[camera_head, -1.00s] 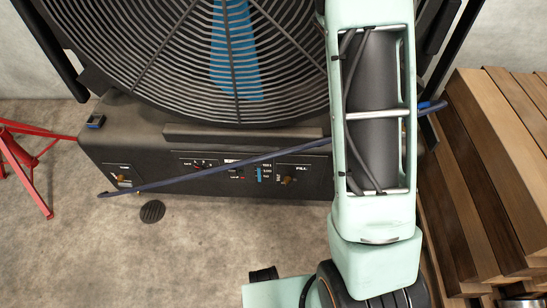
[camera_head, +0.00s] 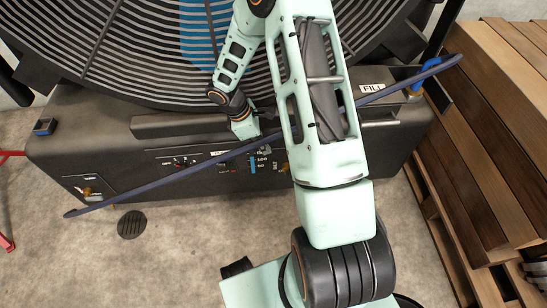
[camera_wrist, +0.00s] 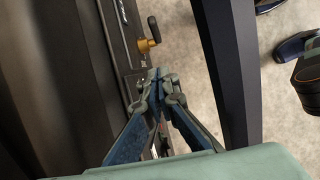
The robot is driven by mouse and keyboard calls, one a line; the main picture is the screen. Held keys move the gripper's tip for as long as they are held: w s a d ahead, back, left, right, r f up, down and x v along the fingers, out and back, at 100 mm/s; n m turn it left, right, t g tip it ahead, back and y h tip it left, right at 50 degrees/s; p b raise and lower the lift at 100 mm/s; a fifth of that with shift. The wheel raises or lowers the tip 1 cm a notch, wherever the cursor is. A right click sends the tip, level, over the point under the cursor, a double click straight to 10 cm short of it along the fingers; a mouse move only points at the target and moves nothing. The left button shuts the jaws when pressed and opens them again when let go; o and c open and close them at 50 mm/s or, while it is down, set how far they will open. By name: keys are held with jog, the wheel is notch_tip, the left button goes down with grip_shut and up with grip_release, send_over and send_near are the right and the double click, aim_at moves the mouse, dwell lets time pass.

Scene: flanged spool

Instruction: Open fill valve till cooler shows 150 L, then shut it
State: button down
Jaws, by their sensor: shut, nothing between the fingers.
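The cooler (camera_head: 205,185) is a dark tank under a large fan grille, with a control panel low on its front. The brass fill valve (camera_head: 285,168) sits right of the gauge, partly hidden by my arm. In the wrist view a brass valve (camera_wrist: 148,45) with a black handle is just beyond my fingertips, apart from them. My gripper (camera_wrist: 158,78) is shut and empty, close to the panel face. In the head view my wrist hides part of the panel.
A long dark blue hose or bar (camera_head: 165,182) crosses in front of the panel. Stacked wooden planks (camera_head: 490,130) stand close on the right. Another brass valve (camera_head: 88,191) is at the panel's left end.

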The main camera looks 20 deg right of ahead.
jog(key=b, duration=0.4)
send_near(289, 170)
notch_tip(289, 170, down, 4)
jog(key=a, duration=0.1)
jog(key=shift+d+f, duration=0.25)
jog(key=shift+d, duration=0.2)
jog(key=shift+d+f, duration=0.2)
jog(key=shift+d, duration=0.25)
jog(key=shift+s+d+f, duration=0.15)
jog(key=shift+d+f, duration=0.05)
jog(key=shift+d, duration=0.35)
jog(key=shift+r, duration=0.1)
jog(key=shift+s+d+r+y+p, duration=0.15)
jog(key=shift+s+d+y+p, duration=0.1)
jog(key=shift+d+y+p, duration=0.6)
jog(key=shift+s+d+f+t, duration=0.1)
jog(key=shift+d+f+t, duration=0.1)
jog(key=shift+t, duration=0.1)
jog(key=shift+p, duration=0.3)
